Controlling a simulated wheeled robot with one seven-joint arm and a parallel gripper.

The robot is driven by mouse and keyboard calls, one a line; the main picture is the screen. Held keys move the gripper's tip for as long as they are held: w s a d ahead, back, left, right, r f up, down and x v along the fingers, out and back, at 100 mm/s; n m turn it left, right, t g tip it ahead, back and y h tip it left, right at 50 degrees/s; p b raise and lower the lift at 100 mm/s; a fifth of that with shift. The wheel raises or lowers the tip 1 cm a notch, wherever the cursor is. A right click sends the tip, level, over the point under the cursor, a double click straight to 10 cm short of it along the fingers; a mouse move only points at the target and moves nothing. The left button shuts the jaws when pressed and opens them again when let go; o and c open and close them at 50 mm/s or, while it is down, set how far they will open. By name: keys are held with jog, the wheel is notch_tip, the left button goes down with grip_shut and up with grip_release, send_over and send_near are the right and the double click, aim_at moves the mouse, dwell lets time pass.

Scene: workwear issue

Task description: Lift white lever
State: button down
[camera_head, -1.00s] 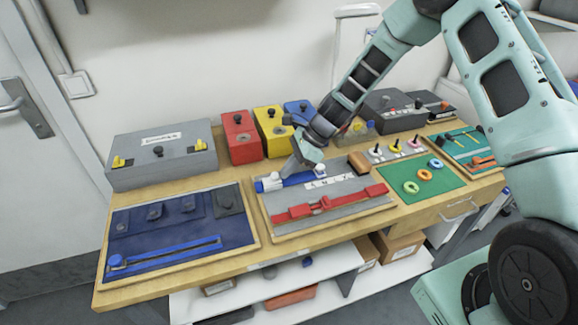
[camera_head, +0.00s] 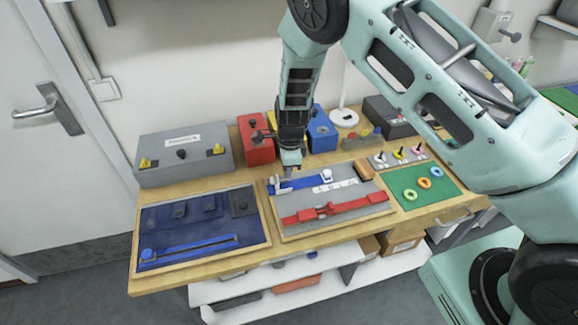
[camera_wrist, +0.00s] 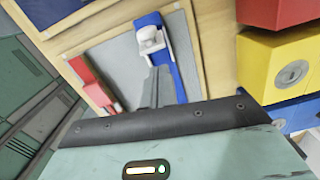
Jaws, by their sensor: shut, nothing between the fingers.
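A white lever (camera_head: 276,186) sits at the left end of a blue strap (camera_head: 300,183) on a grey board in the middle of the table. In the wrist view the white lever (camera_wrist: 150,40) is at the top end of the blue strap, just beyond my fingertips. My gripper (camera_head: 290,176) points down over the strap, a little right of the lever. Its fingers are shut and empty, and they show in the wrist view (camera_wrist: 157,75). I cannot tell whether they touch the strap. A second white piece (camera_head: 327,175) lies at the strap's right end; my gripper's body hides it in the wrist view.
A red strap with a buckle (camera_head: 325,211) crosses the front of the same board. Red (camera_head: 256,150), yellow and blue boxes stand close behind my gripper, beside a grey box (camera_head: 182,160). A blue panel (camera_head: 200,228) lies left, a green board (camera_head: 425,187) right.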

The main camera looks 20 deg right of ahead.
jog(key=shift+a, duration=0.2)
jog(key=shift+s+r+p, duration=0.1)
jog(key=shift+r+p, duration=0.5)
jog(key=shift+r, duration=0.2)
